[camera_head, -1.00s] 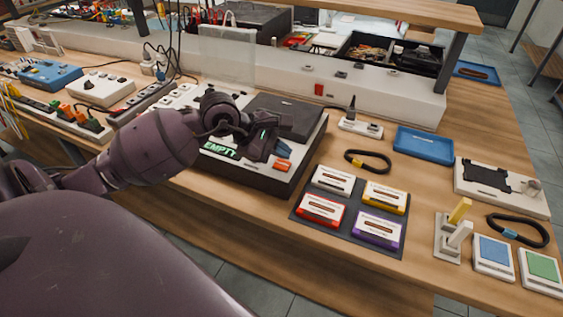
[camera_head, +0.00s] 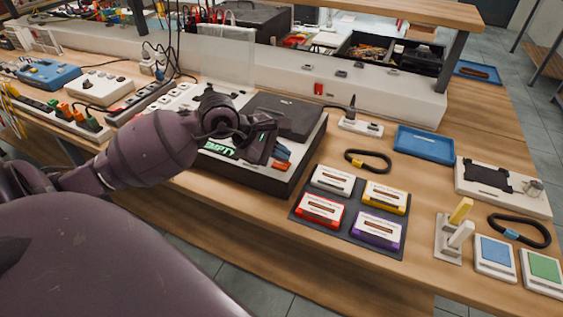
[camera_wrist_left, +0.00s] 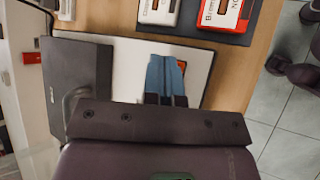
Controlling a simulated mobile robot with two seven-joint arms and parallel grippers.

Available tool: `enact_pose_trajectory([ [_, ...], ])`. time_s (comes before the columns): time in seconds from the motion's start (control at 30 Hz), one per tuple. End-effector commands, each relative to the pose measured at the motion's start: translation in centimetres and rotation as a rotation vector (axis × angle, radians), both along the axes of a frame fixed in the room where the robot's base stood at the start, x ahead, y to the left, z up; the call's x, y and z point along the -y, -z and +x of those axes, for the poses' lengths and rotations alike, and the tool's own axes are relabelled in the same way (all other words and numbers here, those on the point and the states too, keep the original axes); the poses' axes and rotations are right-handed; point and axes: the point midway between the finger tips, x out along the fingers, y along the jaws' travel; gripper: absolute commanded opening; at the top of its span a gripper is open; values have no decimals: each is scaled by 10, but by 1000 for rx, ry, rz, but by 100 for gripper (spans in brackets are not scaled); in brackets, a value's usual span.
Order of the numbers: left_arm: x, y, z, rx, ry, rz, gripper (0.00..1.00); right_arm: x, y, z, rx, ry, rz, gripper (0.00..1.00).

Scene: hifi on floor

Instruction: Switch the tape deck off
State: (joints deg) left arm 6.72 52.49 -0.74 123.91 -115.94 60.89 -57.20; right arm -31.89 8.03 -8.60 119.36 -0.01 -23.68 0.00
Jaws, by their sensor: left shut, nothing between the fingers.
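The tape deck (camera_head: 262,178) is a dark box with a pale top, a dark raised lid (camera_head: 287,115) and a green lit display reading "EMPTY" (camera_head: 219,149). An orange-red switch (camera_head: 281,166) sits near its front right corner, partly hidden by my gripper. My left gripper (camera_head: 281,153) is shut and empty, over the deck's top right beside the switch. In the left wrist view, its bluish fingers (camera_wrist_left: 166,75) are together over the pale top, with a sliver of the orange switch (camera_wrist_left: 182,64) at their tips. I cannot tell whether they touch it. My right gripper is out of view.
Several cassettes lie on a dark mat (camera_head: 347,222) right of the deck. A black cable loop (camera_head: 369,161), a blue tray (camera_head: 424,145) and a small lever unit (camera_head: 447,240) lie further right. A white raised ledge (camera_head: 400,100) runs behind the deck.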

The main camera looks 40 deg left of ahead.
Motion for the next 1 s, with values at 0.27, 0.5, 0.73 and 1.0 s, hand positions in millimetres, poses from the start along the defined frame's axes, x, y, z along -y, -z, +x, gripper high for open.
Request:
enact_pose_trajectory([
  [0.27, 0, 0, 0, 0, 0, 0, 0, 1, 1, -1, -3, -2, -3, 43],
  [0.5, 0, 2, 0, 0, 0, 0, 0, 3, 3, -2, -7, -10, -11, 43],
  [0.73, 0, 4, 0, -1, 1, 0, 0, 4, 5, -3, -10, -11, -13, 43],
  [1.0, 0, 7, 0, -1, 1, 0, 0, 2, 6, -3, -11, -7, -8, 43],
])
